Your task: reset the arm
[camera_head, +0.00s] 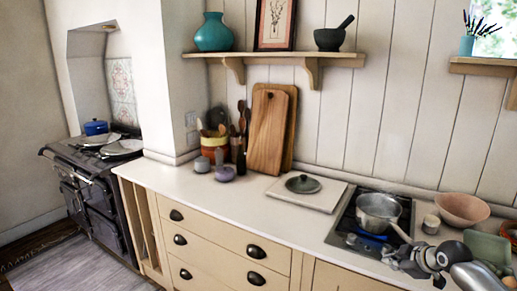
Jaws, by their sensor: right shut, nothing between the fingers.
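My right arm comes in from the lower right corner. Its gripper (398,260) is shut and holds nothing. It is over the front edge of the counter (255,213), just in front of the hob (342,229). A metal saucepan (379,207) stands on the hob, its handle pointing toward my right gripper. I cannot tell how far apart handle and gripper are. My left gripper is not in view.
Near my right arm are a pinkish bowl (462,208), a small jar (431,224) and a green item (487,248). A dark lid (303,184) lies on a white board left of the hob. Cutting boards (267,133) lean on the wall. The counter's front left is clear.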

